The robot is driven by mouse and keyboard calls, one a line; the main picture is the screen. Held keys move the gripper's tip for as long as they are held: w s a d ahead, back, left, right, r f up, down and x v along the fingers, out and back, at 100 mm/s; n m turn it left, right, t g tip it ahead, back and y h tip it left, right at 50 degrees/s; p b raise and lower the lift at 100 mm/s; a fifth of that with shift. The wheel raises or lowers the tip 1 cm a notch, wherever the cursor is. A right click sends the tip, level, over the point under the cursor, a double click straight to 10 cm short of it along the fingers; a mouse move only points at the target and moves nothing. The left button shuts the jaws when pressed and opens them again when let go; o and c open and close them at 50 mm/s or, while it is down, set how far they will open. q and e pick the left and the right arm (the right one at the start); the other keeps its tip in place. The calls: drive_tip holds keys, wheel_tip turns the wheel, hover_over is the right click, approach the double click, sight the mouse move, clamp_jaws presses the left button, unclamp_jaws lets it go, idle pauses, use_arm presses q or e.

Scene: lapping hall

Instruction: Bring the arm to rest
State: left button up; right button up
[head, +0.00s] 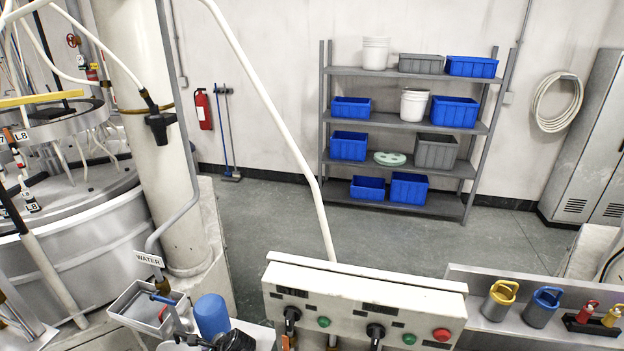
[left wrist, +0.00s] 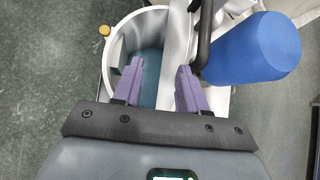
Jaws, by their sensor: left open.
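My left gripper (left wrist: 159,82) shows in the left wrist view, its two purple fingers spread apart with nothing between them. It is over a round white container (left wrist: 118,50) with a dark teal inside. The fingertips overlap the container's opening in the picture; I cannot tell their height above it. A blue cylinder (left wrist: 254,48) lies to the right of the fingers, apart from them. My right gripper is not in view.
The head view shows a white control box (head: 362,291) with knobs and buttons at the front. A grey tray (head: 125,307) and a blue cylinder (head: 211,316) are front left. Cups (head: 499,300) stand on a ledge at right. Shelves (head: 400,122) stand behind open floor (head: 270,215).

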use_arm(q)
drive_tip(key=s+d+f+g+h, duration=0.1)
drive_tip(key=s+d+f, duration=0.2)
drive_tip(key=s+f, duration=0.4)
drive_tip(key=s+d+f+m+g+h, duration=0.1)
drive_tip(key=s+d+f, duration=0.3)
drive_tip(key=s, duration=0.5)
drive_tip(key=s+d+f+g+h, duration=0.1)
drive_tip(key=s+d+f, duration=0.1)
drive_tip(key=s+f, duration=0.55)
drive_tip(key=s+d+r+n+g+h+p, duration=0.15)
drive_tip(key=s+d+n+h, duration=0.35)
drive_tip(key=s, duration=0.8)
wheel_tip(320, 180, up, 27)
drive_tip(key=w+a+n+t, duration=0.1)
drive_tip(key=n+t, duration=0.5)
drive_tip(key=n, duration=0.7)
drive_tip(key=shift+a+n+h, duration=0.3)
drive_tip(key=shift+a+h, duration=0.1)
drive_tip(key=shift+a, duration=0.1)
drive_tip(key=shift+w, duration=0.1)
